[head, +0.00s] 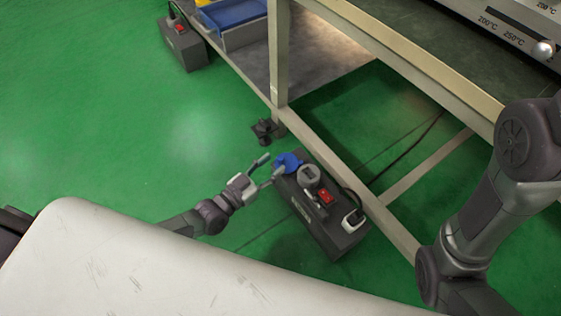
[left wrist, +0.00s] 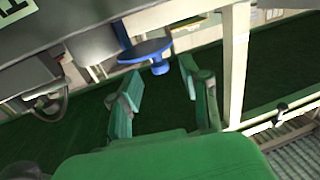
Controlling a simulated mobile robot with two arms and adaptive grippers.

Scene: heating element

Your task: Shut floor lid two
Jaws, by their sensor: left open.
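A dark grey floor box (head: 318,225) stands on the green floor by the bench leg. Its round blue lid (head: 288,162) is swung open at the box's far left end, beside the uncovered round grey socket (head: 309,175). In the left wrist view the blue lid (left wrist: 147,50) shows nearly edge-on, with a small blue knob below it. My left gripper (head: 271,165) is open, its fingertips close to the lid. In the left wrist view the gripper (left wrist: 160,78) has its fingers on either side of the knob; I cannot tell whether they touch. My right gripper is out of view.
The box also has a red switch (head: 325,196) and a white plug (head: 352,218) with a cable. The bench frame (head: 345,176) runs close behind it. A second floor box (head: 183,45) stands at the upper left, near a blue tray (head: 232,14). Open floor lies left.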

